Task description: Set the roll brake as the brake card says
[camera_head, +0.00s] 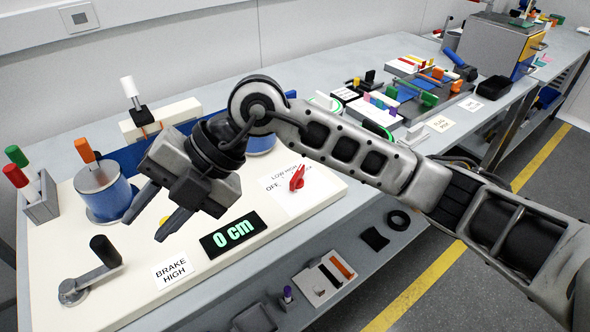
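The brake card (172,270) lies on the cream board and reads "BRAKE HIGH". The roll brake is a red knob (297,178) on a white label (276,183) at the board's right side. LOW, HIGH and OFF can be read; the right end of the label is hard to read. The knob's long axis runs toward the upper right, near HIGH; I cannot tell which end is its pointer. My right gripper (144,228) is open and empty above the board, left of the knob and beyond the card. My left gripper is not in view.
A display (233,235) reads "0 cm" between card and knob. A crank with a black handle (104,251) stands at the near left. A blue roll (105,192) and a grey tool holder (40,197) are farther back. My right arm passes over the bench at right.

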